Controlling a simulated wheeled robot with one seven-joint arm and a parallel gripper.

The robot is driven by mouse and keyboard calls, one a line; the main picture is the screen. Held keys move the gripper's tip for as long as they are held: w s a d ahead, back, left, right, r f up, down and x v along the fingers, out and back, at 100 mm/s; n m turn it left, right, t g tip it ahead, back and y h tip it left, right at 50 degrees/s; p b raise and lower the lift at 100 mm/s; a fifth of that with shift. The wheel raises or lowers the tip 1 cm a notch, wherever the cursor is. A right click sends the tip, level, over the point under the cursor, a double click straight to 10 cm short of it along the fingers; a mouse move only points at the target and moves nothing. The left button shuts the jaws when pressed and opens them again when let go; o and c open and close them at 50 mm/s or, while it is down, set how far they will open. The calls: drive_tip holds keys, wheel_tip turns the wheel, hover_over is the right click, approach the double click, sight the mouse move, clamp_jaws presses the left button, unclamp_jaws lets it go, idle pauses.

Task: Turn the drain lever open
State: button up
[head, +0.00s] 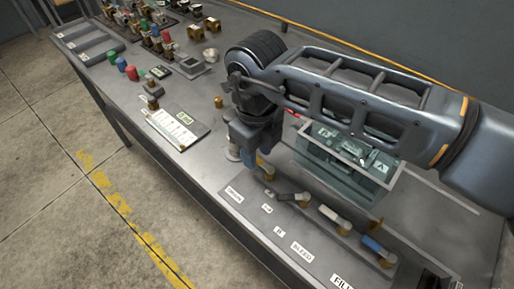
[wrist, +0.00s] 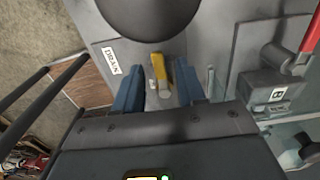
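The drain lever (wrist: 161,72) has a yellow handle and a pale rounded end. In the wrist view it lies between the two blue fingers of my gripper (wrist: 158,92), beside the white DRAIN label (wrist: 111,60). My gripper is open, and I see no clear grip on the lever. In the head view my gripper (head: 260,163) points down over the left end of the lever row. There the drain lever (head: 267,172) is mostly hidden by the gripper, above the DRAIN label (head: 234,194).
To the right are a dark lever (head: 292,197), a white lever (head: 334,217) and a blue lever (head: 374,246) on the same panel. A clear-walled box (head: 345,160) stands close behind them. A red-handled part (wrist: 312,28) shows at the right in the wrist view.

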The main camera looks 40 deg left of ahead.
drive_tip(key=shift+f, duration=0.2)
drive_tip(key=shift+c, duration=0.3)
clamp_jaws()
